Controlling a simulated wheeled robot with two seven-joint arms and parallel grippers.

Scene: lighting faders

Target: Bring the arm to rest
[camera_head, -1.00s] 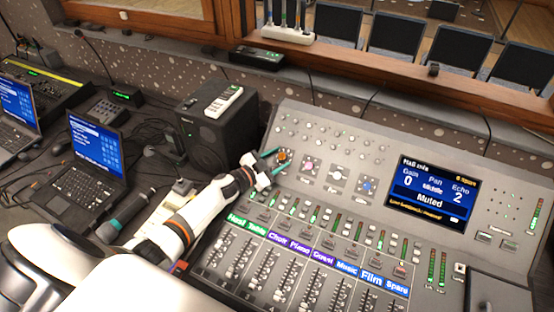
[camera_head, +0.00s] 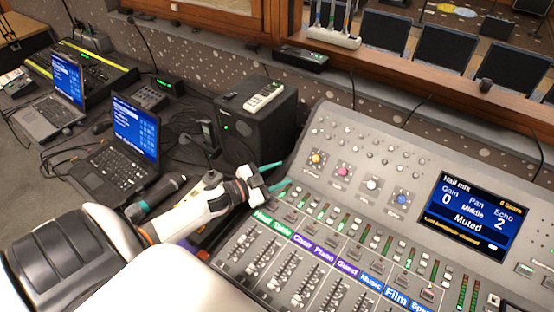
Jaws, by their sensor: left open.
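My left arm comes in from the lower left. Its gripper (camera_head: 276,178), with teal fingertips, is open and empty just off the upper left edge of the mixing console (camera_head: 322,168). The console's screen (camera_head: 469,215) reads Hall mix, Gain 0, Pan Middle, Echo 2, Muted. Coloured channel labels run above the faders. My right gripper is not in view.
A black speaker (camera_head: 254,130) with a white remote-like device on top stands behind the gripper. Two laptops (camera_head: 136,130) and a microphone (camera_head: 160,196) lie to the left. A wooden window ledge (camera_head: 430,88) runs along the back.

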